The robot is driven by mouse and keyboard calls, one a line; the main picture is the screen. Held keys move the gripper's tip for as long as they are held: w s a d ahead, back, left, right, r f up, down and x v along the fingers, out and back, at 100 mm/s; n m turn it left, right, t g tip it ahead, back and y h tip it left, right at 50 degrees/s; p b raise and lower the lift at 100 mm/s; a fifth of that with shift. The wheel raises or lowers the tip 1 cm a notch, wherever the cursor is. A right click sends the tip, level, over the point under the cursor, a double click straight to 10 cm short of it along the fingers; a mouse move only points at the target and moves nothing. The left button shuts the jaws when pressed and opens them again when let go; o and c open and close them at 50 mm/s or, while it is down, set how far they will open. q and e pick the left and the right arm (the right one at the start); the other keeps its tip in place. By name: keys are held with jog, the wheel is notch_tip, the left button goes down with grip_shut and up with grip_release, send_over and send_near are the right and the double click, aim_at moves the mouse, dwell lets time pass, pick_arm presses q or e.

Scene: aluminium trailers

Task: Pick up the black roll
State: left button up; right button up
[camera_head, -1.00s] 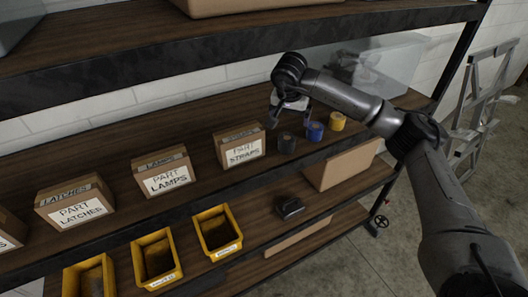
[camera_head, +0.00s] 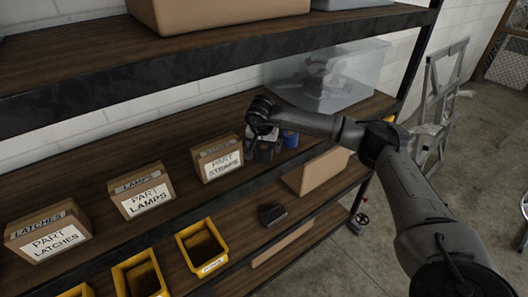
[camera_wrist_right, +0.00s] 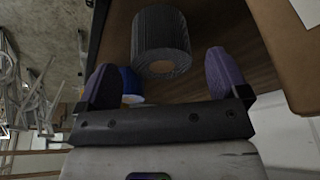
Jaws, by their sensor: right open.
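The black roll (camera_head: 264,154) stands on the middle shelf, right of the box labelled PART STRAPS, partly covered by my right gripper. In the right wrist view the ribbed dark roll (camera_wrist_right: 160,38) lies ahead of and between the two purple fingertips, with gaps on both sides. My right gripper (camera_wrist_right: 164,72) is open and empty; in the head view it is at the roll (camera_head: 262,138). A blue roll (camera_head: 290,139) stands just right of the black one, and it also shows behind the left finger in the wrist view (camera_wrist_right: 130,82). My left gripper is out of view.
The PART STRAPS box (camera_head: 218,161) stands close left of the roll. Boxes for lamps (camera_head: 141,191) and latches (camera_head: 47,230) stand farther left. Yellow bins (camera_head: 203,247) and a small dark object (camera_head: 272,215) are below. A clear bin (camera_head: 325,82) stands behind.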

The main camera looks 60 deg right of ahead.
aim_at(264, 147)
jog(key=shift+x, duration=1.95)
jog(key=shift+w, duration=0.1)
jog(key=shift+c, duration=0.4)
jog(key=c, duration=0.9)
jog(key=shift+c, duration=0.3)
jog(key=shift+r, duration=0.15)
